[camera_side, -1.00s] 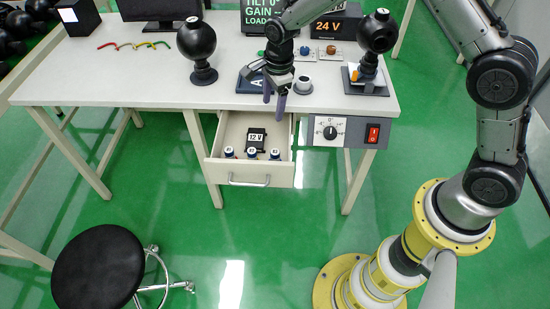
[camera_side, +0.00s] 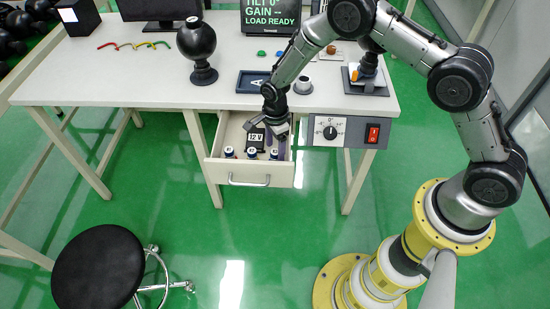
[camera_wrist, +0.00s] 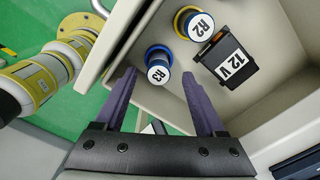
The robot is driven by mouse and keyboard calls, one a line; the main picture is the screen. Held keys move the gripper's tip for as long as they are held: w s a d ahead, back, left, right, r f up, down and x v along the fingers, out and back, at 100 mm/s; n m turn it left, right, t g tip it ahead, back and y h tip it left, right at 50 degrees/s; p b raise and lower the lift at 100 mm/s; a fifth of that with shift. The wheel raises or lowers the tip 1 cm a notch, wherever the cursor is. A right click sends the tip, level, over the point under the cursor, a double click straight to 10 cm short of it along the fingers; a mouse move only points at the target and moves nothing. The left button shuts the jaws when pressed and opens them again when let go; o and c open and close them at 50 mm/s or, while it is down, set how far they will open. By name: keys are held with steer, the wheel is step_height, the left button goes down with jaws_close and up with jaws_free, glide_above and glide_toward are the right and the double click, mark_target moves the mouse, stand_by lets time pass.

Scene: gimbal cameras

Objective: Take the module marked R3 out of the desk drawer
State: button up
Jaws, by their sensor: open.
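The desk drawer (camera_side: 225,174) is pulled open. The R3 module (camera_wrist: 158,64) is a round piece with a white R3 cap and a blue ring; it stands inside the drawer, at the right end of the front row in the side view (camera_side: 274,154). My gripper (camera_wrist: 159,77) is open and empty. In the wrist view its two purple fingers point at the R3 module, one on each side of it in the picture; whether they are level with it I cannot tell. In the side view my gripper (camera_side: 277,144) is low over the drawer's right side.
The R2 module (camera_wrist: 198,25), with a yellow ring, stands beside R3. A black 12 V block (camera_wrist: 229,61) lies close behind. The drawer walls are near my fingers. A control box (camera_side: 348,132) is right of the drawer; a blue tray (camera_side: 245,83) lies on the desk above.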

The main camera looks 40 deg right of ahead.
mark_target(275, 152)
step_height(275, 152, down, 4)
steer(key=shift+a+f, duration=0.1)
steer(key=shift+f, duration=0.05)
steer(key=shift+c, duration=0.2)
jaws_close()
